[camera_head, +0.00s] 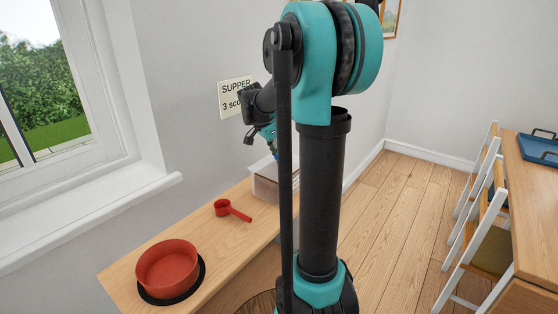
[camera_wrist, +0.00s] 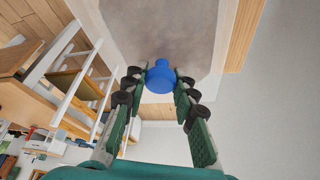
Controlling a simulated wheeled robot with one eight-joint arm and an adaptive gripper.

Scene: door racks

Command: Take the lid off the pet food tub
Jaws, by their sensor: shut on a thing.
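The pet food tub (camera_head: 265,188) is a pale box on the wooden counter, partly hidden behind my arm in the head view. Its lid (camera_wrist: 150,30) is a greyish flat panel with a pale edge, seen close in the wrist view. A round blue knob (camera_wrist: 160,80) stands on the lid. My gripper (camera_wrist: 161,90) has its green fingers on both sides of the knob and is shut on it. In the head view the gripper is small and mostly hidden above the tub. I cannot tell whether the lid rests on the tub or is raised.
A red scoop (camera_head: 224,208) lies on the counter (camera_head: 215,260) left of the tub. A red bowl (camera_head: 167,268) stands on a black mat at the near end. A "SUPPER" sign (camera_head: 233,92) is on the wall. White chairs and a table with a blue tray (camera_head: 540,148) are at right.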

